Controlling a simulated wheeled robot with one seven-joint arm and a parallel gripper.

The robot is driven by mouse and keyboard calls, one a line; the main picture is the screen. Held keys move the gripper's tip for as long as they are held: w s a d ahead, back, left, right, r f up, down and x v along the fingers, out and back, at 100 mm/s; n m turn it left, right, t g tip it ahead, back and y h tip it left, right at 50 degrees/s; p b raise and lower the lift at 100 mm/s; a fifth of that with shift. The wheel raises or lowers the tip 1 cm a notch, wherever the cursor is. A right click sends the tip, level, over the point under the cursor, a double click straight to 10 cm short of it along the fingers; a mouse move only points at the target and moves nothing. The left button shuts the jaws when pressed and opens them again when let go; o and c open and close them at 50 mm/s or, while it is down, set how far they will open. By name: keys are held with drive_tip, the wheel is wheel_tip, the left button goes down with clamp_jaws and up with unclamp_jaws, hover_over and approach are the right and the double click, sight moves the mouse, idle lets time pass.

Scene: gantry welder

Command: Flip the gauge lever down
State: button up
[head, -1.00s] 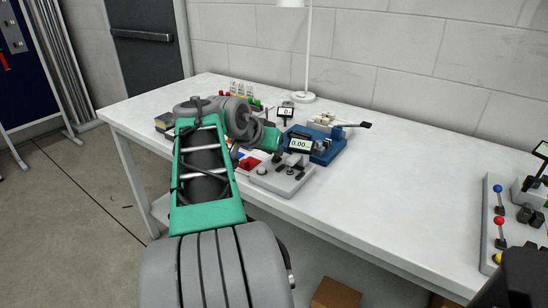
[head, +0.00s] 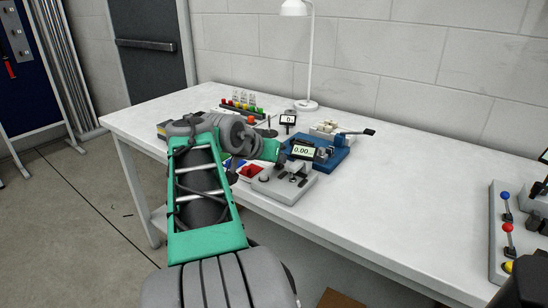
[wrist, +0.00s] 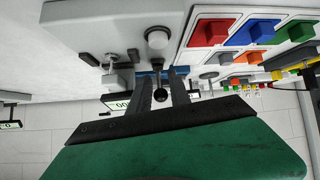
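The gauge is a light grey block (head: 286,187) near the table's front edge, with a small display reading 0.00 (head: 303,152). In the wrist view its grey body (wrist: 90,25) fills the upper left, and part of the display (wrist: 116,104) shows behind my left finger. A dark lever with a black ball end (wrist: 160,95) shows between the fingers of my gripper (wrist: 163,80). The fingers stand apart, with the ball between them; I cannot tell whether either touches it.
A blue fixture with a black-ended handle (head: 328,152) stands just behind the gauge. A white lamp (head: 306,104) stands at the back. The table is clear to the right, up to a lever panel (head: 507,235).

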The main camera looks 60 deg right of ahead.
drive_tip(key=p+v, duration=0.2)
drive_tip(key=v, duration=0.6)
drive_tip(key=w+a+r+n+t+y+p, duration=0.1)
drive_tip(key=w+a+n+t+y+p, duration=0.2)
drive_tip(key=w+a+n+p, duration=0.5)
drive_tip(key=w+a+r+n+t+y+p, duration=0.2)
drive_tip(key=w+a+p, duration=0.4)
drive_tip(key=a, duration=0.6)
drive_tip(key=s+a+f+n+y+p, duration=0.1)
drive_tip(key=s+a+n+y+p, duration=0.1)
drive_tip(key=a, duration=0.8)
drive_tip(key=s+a+f+n+g+y+p, duration=0.1)
drive_tip(key=s+a+n+y+p, duration=0.2)
drive_tip(key=a, duration=0.8)
drive_tip(key=n+p, duration=0.2)
drive_tip(key=p, duration=0.1)
drive_tip(key=shift+n, duration=0.3)
drive_tip(key=shift+a+f, duration=0.1)
